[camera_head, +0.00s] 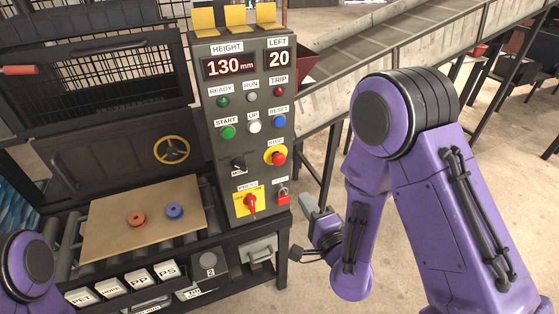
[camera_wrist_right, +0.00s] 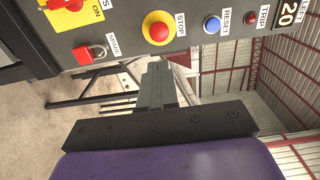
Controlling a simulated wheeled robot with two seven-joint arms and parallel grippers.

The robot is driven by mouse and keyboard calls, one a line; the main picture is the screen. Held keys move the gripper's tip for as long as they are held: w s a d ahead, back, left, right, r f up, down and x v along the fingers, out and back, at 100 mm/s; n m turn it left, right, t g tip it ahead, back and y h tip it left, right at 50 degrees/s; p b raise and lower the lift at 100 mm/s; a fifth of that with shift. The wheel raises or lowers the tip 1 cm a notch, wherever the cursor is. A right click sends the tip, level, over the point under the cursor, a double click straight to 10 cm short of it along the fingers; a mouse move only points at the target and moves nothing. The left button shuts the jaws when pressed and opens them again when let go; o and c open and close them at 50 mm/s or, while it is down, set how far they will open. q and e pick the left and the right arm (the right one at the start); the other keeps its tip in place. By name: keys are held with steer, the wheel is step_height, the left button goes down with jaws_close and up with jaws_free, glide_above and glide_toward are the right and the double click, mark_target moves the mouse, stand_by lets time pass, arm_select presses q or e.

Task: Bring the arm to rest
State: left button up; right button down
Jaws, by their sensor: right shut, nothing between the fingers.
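My right arm is purple and comes in from the right in the head view. Its gripper (camera_head: 312,208) hangs just right of the control panel (camera_head: 241,140), apart from it as far as I can see. In the right wrist view the fingers (camera_wrist_right: 157,85) are together with nothing between them. The panel's edge, with its red stop button (camera_wrist_right: 158,28) and padlock (camera_wrist_right: 88,52), lies beyond the fingertips. Of my left arm only a purple joint shows at the lower left of the head view; its gripper is out of view.
A conveyor (camera_head: 370,45) slopes behind. Black legs stand near the gripper. Concrete floor (camera_head: 310,275) below is open.

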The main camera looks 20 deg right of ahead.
steer(key=s+d+f+n+g+h+b, duration=0.1)
steer(key=s+d+f+n+g, duration=0.15)
steer(key=f+n, duration=0.4)
steer(key=s+d+f+n+g+h+b, duration=0.1)
steer(key=s+f+n+g+b, duration=0.2)
steer(key=f, duration=0.7)
arm_select(q)
step_height(320, 180, down, 8)
steer(key=b, duration=0.3)
steer(key=shift+b, duration=0.4)
arm_select(e)
steer(key=s+d+f+g+h, duration=0.1)
steer(key=s+f+g, duration=0.3)
steer(key=s+f, duration=0.5)
steer(key=s+d+f+n+g+h, duration=0.1)
steer(key=s+d+f+g, duration=0.2)
steer(key=s+f, duration=0.6)
steer(key=shift+s+g, duration=0.3)
steer(key=shift+g, duration=0.85)
arm_select(q)
steer(key=shift+r, duration=0.1)
arm_select(e)
steer(key=shift+f, duration=0.1)
